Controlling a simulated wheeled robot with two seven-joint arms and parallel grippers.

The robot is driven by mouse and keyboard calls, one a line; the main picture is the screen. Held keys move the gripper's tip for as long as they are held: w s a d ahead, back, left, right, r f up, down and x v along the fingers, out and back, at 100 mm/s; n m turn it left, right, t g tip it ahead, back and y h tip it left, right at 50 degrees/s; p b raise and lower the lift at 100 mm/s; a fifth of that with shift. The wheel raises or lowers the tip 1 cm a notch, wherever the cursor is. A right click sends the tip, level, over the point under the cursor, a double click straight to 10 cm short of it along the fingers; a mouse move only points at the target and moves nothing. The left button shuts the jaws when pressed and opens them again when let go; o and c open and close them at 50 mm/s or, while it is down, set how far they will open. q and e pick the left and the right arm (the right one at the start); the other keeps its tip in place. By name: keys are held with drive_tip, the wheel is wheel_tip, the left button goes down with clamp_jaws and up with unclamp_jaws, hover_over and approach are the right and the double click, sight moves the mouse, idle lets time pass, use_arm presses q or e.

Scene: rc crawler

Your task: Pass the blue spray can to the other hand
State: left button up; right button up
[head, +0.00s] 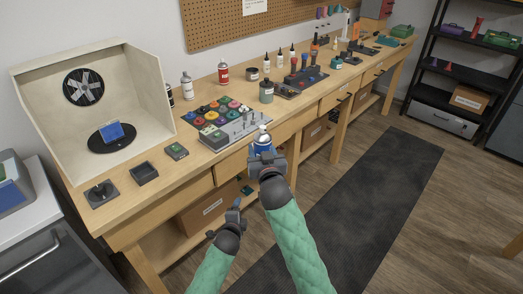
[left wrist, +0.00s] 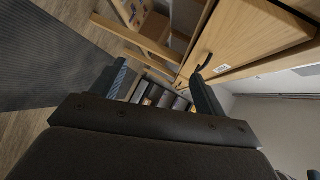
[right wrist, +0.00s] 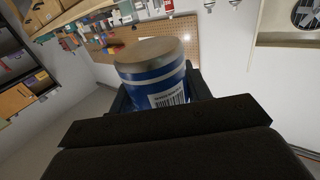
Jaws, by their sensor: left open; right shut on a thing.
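The blue spray can (head: 262,146) is blue with a white top and stands roughly upright in my right gripper (head: 266,161), in front of the bench edge. In the right wrist view the can (right wrist: 155,82) sits between the fingers, showing its round metal end and a barcode label; the fingers are partly hidden behind it. My left gripper (head: 238,208) is open and empty, lower and to the left of the can, apart from it. In the left wrist view its two fingers (left wrist: 155,88) are spread with nothing between them.
The wooden workbench (head: 222,160) runs along the wall, with drawers and a lower shelf close to both grippers. A rack of coloured caps (head: 214,116), bottles and a white spray booth (head: 150,75) stand on it. The floor over the dark mat (head: 370,200) is clear.

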use_arm(q)
drive_tip(key=s+f+n+g, duration=0.6)
drive_tip(key=s+f, duration=0.9)
drive_tip(key=s, duration=0.2)
drive_tip(key=s+a+f+n+g, duration=0.1)
drive_tip(key=s+f+n+g, duration=0.1)
drive_tip(key=s, duration=0.6)
drive_tip(key=s+a+f+n+g, duration=0.1)
drive_tip(key=s+f+n, duration=0.3)
drive_tip(key=s, duration=0.4)
drive_tip(key=s+a+f+n+g, duration=0.2)
drive_tip(key=s+n+g, duration=0.1)
drive_tip(key=s, duration=0.5)
drive_tip(key=shift+s+f+n, duration=0.3)
drive_tip(key=shift+s+f, duration=0.1)
